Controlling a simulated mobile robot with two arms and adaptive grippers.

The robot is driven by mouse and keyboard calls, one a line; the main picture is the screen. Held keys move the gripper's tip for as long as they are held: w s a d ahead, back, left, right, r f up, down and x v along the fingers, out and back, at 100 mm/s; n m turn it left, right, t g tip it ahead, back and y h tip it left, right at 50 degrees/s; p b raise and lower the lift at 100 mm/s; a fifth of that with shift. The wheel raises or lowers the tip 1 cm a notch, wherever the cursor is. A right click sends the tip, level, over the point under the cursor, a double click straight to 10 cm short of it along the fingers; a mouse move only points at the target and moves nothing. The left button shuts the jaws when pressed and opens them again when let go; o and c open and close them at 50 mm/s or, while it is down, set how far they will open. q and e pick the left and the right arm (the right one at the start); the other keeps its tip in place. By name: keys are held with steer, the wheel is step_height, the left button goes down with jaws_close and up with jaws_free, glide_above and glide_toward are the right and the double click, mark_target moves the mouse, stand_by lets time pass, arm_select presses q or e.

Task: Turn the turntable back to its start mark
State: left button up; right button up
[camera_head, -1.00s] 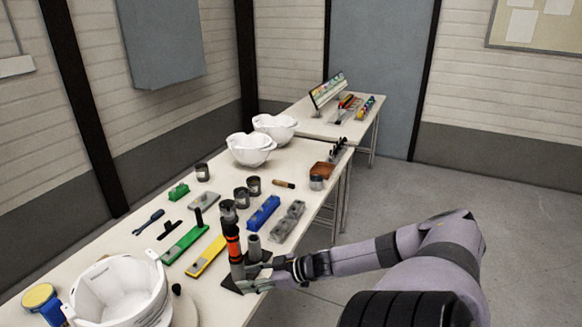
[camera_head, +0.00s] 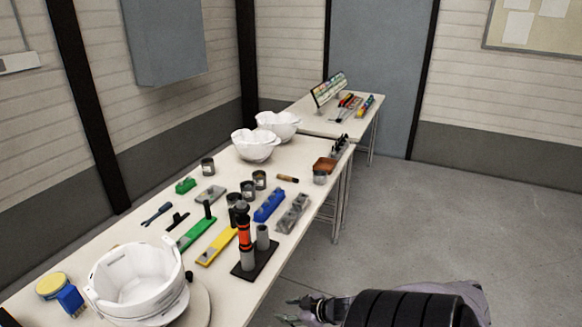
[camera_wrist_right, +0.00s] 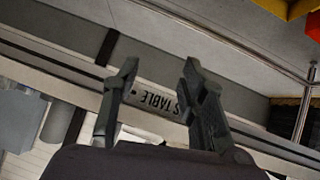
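The turntable (camera_head: 203,305) is a pale round disc at the near left end of the table in the head view. A white helmet shell (camera_head: 137,284) sits on it, open side up, and hides most of it. I cannot make out a start mark. My right gripper (camera_head: 297,309) is low at the bottom of the head view, off the table's front edge and right of the turntable. In the right wrist view its two fingers (camera_wrist_right: 158,95) are apart with nothing between them. A label reading "TABLE" shows beyond them. My left gripper is not in view.
An orange and black tool (camera_head: 244,228) stands upright in a dark holder (camera_head: 255,262) near the front edge. A yellow bar (camera_head: 217,247), a green bar (camera_head: 198,233) and a blue block (camera_head: 269,205) lie behind. A blue brush-like item (camera_head: 70,299) is left of the helmet. Floor at right is clear.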

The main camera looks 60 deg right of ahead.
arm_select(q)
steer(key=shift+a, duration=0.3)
arm_select(e)
steer(key=shift+s+a+f, duration=0.15)
steer(key=shift+s+f, duration=0.2)
steer(key=shift+f, duration=0.15)
steer(key=shift+s+a+f, duration=0.15)
steer(key=shift+s+f, duration=0.2)
steer(key=shift+f, duration=0.15)
